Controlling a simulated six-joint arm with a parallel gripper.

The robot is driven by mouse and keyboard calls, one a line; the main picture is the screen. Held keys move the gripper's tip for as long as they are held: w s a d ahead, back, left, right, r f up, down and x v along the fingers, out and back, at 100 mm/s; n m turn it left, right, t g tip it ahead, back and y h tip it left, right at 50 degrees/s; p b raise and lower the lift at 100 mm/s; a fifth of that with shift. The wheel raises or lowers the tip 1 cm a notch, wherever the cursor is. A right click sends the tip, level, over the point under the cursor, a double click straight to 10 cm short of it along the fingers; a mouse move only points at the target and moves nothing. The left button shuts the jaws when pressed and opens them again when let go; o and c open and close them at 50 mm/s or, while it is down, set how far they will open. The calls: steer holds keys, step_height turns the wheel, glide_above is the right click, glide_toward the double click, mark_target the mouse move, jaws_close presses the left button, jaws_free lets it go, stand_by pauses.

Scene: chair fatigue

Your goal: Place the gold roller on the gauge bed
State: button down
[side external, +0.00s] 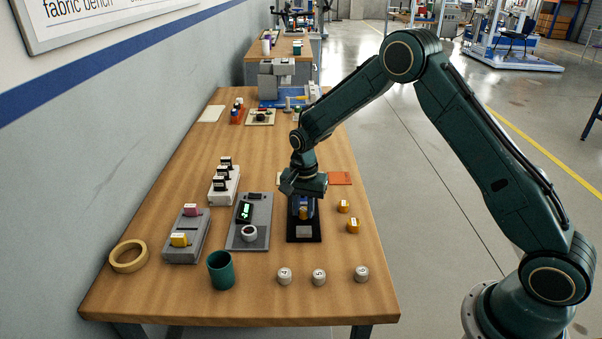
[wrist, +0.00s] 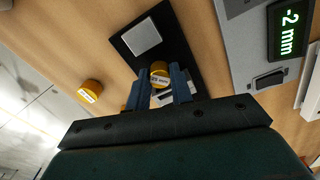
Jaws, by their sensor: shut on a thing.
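My gripper (wrist: 160,88) is shut on a gold roller (wrist: 160,69) with a small white label. In the side external view, my gripper (side external: 303,212) points down over a black plate (side external: 304,238) with a silver square pad. The plate also shows in the wrist view (wrist: 125,44), behind the held roller. I cannot tell whether the roller touches the plate. To the left is a grey gauge unit (side external: 236,240) with a lit display and a white ring-shaped part. The display reads -2 mm in the wrist view (wrist: 290,29). I cannot tell which surface is the gauge bed.
Two other gold rollers (side external: 343,206) (side external: 353,226) stand right of the plate. A green cup (side external: 221,271), a tape ring (side external: 129,257) and a grey holder (side external: 187,240) are at left. An orange mat (side external: 340,178) lies behind.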

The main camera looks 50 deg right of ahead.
mark_target(304, 209)
steer(key=shift+f, duration=0.95)
steer(key=shift+f, duration=0.1)
steer(key=c, duration=1.2)
jaws_free()
steer(key=shift+c, duration=0.2)
step_height(304, 209, up, 12)
